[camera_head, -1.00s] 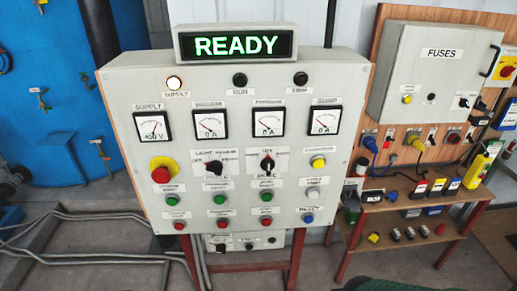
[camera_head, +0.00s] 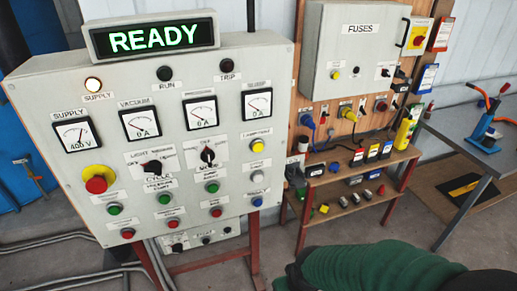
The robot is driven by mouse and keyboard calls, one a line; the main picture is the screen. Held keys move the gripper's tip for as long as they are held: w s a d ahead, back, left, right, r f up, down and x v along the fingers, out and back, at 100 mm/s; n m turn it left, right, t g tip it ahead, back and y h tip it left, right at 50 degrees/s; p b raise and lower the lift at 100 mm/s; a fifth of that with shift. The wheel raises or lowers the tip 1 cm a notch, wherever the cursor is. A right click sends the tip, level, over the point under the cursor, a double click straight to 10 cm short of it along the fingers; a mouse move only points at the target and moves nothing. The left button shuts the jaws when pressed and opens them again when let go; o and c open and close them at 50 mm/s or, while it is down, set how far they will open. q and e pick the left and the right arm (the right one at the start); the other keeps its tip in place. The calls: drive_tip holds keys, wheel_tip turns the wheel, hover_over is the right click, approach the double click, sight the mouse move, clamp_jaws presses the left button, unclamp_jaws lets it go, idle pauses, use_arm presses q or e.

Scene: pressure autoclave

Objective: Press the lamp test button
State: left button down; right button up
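The grey control panel (camera_head: 110,195) stands at the left, with a lit READY sign on top. A yellow button (camera_head: 257,146) sits at the panel's right side. The small label above it is blurred but seems to read lamp test. A white button (camera_head: 256,177) and a blue button (camera_head: 257,202) are below it. My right arm (camera_head: 370,268) shows as a green sleeve at the bottom, with a dark end near the lower edge, well below the yellow button and apart from the panel. No gripper fingers show. My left gripper is out of view.
A red emergency-stop knob (camera_head: 97,184) and several red and green buttons share the panel. A fuse box (camera_head: 350,50) on a wooden board and a shelf (camera_head: 335,183) with small parts stand to the right. A grey table (camera_head: 470,160) is further right.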

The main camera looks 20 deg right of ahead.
clamp_jaws()
idle(1.5)
